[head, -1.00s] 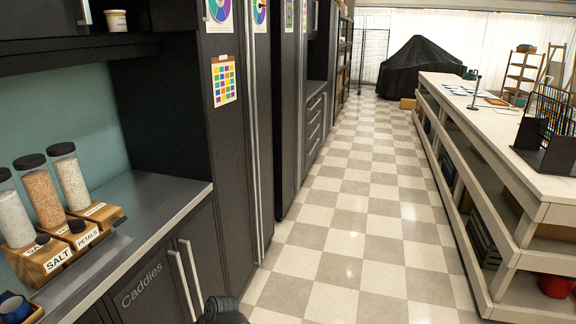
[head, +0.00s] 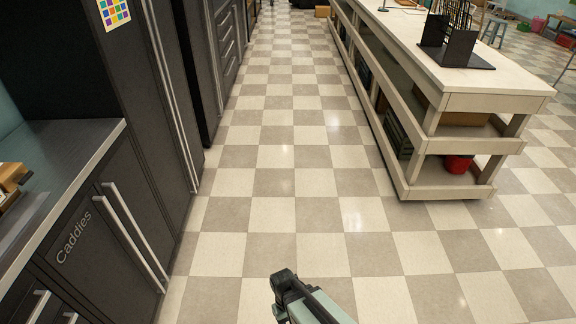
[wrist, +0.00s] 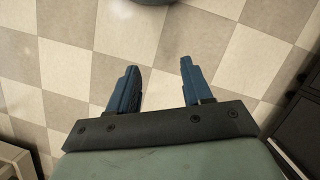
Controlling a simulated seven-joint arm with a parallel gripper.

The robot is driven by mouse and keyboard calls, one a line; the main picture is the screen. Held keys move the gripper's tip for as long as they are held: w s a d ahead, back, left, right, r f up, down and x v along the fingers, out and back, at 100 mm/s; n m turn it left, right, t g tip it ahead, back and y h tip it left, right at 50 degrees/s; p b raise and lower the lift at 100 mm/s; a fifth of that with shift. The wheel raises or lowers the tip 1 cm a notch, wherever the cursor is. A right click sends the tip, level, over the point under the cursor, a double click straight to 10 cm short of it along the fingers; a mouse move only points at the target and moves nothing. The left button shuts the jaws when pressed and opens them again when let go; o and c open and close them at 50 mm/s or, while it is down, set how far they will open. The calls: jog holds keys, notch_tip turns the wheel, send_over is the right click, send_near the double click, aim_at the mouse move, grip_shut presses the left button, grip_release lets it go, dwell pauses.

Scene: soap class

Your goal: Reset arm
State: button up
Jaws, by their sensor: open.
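My gripper (wrist: 158,90) shows in the wrist view with its two blue fingers apart. Nothing is between them, and the checkered floor (wrist: 150,40) lies below. In the head view, part of my arm reaches in at the bottom edge, over the floor; the fingertips cannot be made out there.
Dark cabinets (head: 95,235), one marked "Caddies", line the left side. A pale island counter (head: 470,102) with shelves stands at right, with a black rack (head: 455,45) on top and a red bucket (head: 457,164) on its low shelf. The aisle floor (head: 290,150) between is clear.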

jog(key=s+d+f+m+g, duration=0.2)
jog(key=s+d+f, duration=0.1)
jog(key=s+d, duration=0.3)
jog(key=s+d+f+m+g+y, duration=0.1)
jog(key=s+d+f+m, duration=0.2)
jog(key=s+d, duration=0.3)
jog(key=shift+s+d+f+g, duration=0.4)
jog(key=shift+d+f, duration=0.15)
jog(key=shift+d, duration=1.45)
